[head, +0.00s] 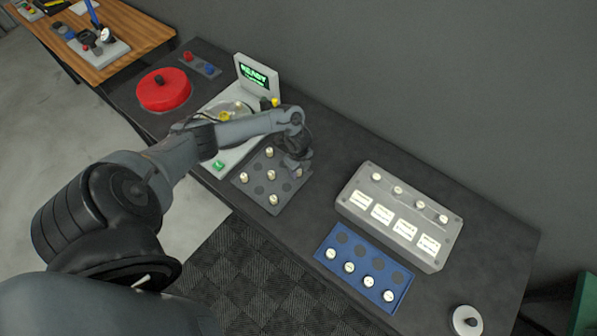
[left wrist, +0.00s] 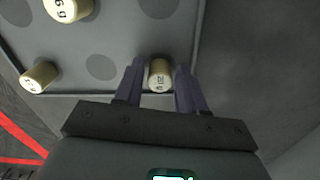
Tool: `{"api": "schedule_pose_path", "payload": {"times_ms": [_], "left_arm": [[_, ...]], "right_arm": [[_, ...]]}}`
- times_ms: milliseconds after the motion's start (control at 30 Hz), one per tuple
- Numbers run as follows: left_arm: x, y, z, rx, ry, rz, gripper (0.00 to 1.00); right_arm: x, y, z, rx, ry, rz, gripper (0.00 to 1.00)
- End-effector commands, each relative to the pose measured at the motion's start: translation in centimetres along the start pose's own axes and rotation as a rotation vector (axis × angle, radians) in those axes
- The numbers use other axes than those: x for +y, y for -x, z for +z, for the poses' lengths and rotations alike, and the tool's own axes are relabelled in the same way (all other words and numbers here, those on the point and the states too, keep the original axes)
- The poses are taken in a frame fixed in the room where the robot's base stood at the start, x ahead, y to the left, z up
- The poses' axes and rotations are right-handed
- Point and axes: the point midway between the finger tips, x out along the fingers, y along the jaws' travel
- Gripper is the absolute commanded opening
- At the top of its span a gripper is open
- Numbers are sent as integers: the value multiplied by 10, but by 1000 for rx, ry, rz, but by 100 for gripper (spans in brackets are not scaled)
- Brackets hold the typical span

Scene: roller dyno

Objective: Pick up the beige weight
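My left gripper (head: 296,166) is at the tray's right edge. In the left wrist view, one beige weight (left wrist: 160,75) with a small printed marking is between the fingers of the left gripper (left wrist: 159,82). The fingers are apart, one on each side, and do not look closed on it. Two other beige weights show at the upper left (left wrist: 66,8) and left (left wrist: 39,76). My right gripper is out of view.
A grey box (head: 400,215) with white labels and knobs stands to the right. A blue tray (head: 335,267) with several small weights lies in front of it. Behind my arm are a scale with a READY screen (head: 256,75) and a red disc (head: 164,89).

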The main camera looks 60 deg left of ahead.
Motion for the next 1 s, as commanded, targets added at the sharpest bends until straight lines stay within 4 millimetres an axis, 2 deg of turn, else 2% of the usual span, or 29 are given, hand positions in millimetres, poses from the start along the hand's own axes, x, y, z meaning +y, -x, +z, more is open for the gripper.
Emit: {"api": "schedule_pose_path", "payload": {"times_ms": [67, 100, 333, 367, 767, 1000], "left_arm": [[0, 0, 0, 0, 0, 0, 40], [0, 0, 0, 0, 0, 0, 37], [0, 0, 0, 0, 0, 0, 2], [0, 0, 0, 0, 0, 0, 0], [0, 6, 0, 1, 0, -1, 0], [-1, 33, 0, 0, -1, -3, 0]], "right_arm": [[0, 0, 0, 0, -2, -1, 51], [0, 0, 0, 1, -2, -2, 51], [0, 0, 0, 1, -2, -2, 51], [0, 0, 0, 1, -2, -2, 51], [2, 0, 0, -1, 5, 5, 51], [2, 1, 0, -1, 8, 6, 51]]}}
